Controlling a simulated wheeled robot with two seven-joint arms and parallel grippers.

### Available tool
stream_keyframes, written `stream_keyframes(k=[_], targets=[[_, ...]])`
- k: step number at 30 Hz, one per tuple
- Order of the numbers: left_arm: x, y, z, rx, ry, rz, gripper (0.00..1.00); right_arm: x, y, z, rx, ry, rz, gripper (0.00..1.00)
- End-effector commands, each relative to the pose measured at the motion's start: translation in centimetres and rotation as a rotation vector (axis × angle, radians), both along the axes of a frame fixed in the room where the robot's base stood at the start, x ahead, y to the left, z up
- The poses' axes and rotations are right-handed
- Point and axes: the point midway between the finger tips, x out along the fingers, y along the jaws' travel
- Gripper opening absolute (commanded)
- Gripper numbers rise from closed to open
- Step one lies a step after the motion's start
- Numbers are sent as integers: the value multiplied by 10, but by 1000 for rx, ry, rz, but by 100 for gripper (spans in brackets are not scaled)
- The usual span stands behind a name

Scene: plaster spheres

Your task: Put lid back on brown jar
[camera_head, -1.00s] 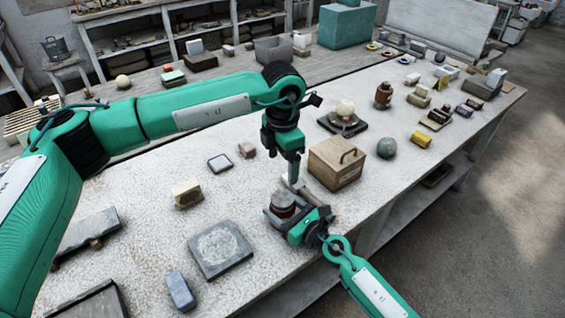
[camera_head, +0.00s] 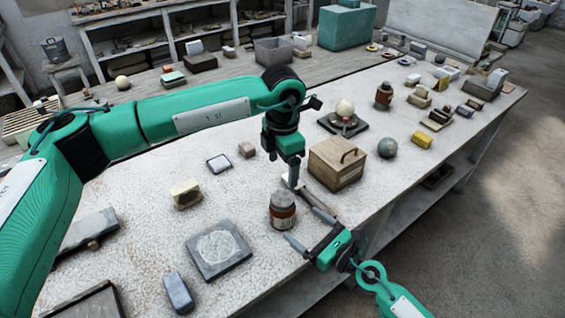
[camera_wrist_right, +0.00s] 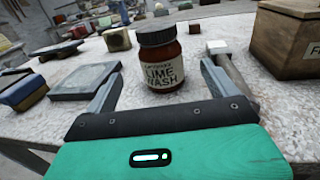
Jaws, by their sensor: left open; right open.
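The brown jar (camera_head: 283,219) with a pale "LIME WASH" label stands upright near the table's front edge. It also shows in the right wrist view (camera_wrist_right: 160,68). A dark lid (camera_wrist_right: 155,37) sits on its mouth and looks level; whether it is screwed tight I cannot tell. My left gripper (camera_head: 290,182) is open and empty, pointing down just above and behind the jar. My right gripper (camera_head: 305,222) is open at the table's front side. Its fingers point toward the jar, which stands ahead between their tips, apart from them.
A hammer-like tool (camera_wrist_right: 220,52) lies right of the jar, close to my right finger. A grey slab (camera_head: 219,250) lies to the left. Table between jar and slab is clear.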

Motion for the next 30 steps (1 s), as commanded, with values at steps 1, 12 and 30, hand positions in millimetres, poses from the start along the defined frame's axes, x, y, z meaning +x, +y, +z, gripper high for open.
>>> stream_keyframes(k=[1,12,30], targets=[[0,0,-6,0,0,0,79,-8,-8,-4,-2,1,-1,90],[0,0,-16,0,0,0,79,-33,-33,-1,-1,-1,0,90],[0,0,-4,0,0,0,79,-33,-33,12,0,-1,0,90]])
